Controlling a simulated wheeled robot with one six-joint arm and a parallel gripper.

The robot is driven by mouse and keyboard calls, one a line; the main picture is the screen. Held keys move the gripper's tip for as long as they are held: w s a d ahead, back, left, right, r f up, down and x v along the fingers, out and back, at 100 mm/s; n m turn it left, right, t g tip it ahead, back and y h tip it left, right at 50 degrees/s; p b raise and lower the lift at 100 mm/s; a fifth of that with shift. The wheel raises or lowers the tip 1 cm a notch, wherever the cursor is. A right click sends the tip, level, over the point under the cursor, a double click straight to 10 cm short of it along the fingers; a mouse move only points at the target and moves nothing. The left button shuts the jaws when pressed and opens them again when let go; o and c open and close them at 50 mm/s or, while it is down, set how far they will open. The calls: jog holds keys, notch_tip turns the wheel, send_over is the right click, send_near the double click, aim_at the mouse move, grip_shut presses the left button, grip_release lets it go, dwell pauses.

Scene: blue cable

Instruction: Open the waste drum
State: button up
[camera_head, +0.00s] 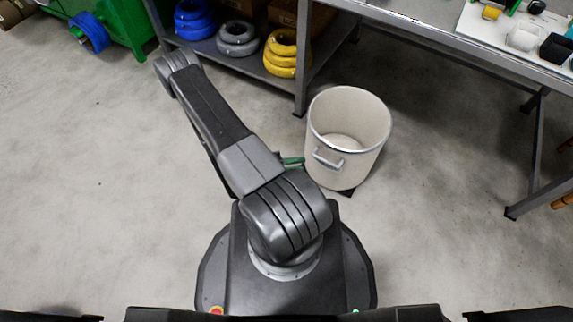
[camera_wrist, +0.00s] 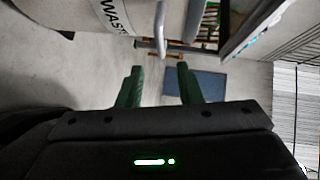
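The waste drum (camera_head: 350,175) is a cream, round bin on the floor right of my arm. Its top is uncovered, its inside looks empty, and I see no lid on it. A pale handle (camera_head: 328,160) sits on its near side. In the wrist view part of the drum (camera_wrist: 112,14) with the lettering "WASTE" shows at the top, with a curved grey handle (camera_wrist: 161,30). My gripper (camera_wrist: 160,68) has two green fingers spread apart with nothing between them. In the head view one green finger (camera_head: 292,161) shows just left of the drum; the rest is hidden behind my arm.
A grey workbench (camera_head: 440,35) with a shelf stands behind the drum. Blue, grey and yellow cable coils (camera_head: 281,52) lie on the shelf. A bench leg (camera_head: 301,90) is close to the drum's left rear. A green machine (camera_head: 115,20) is at upper left.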

jog(key=shift+v, duration=1.65)
jog(key=shift+d, duration=0.1)
jog(key=b+x, duration=0.2)
jog(key=x, duration=1)
jog(key=shift+d, duration=0.3)
jog(key=shift+w, duration=0.1)
jog(key=shift+a, duration=0.15)
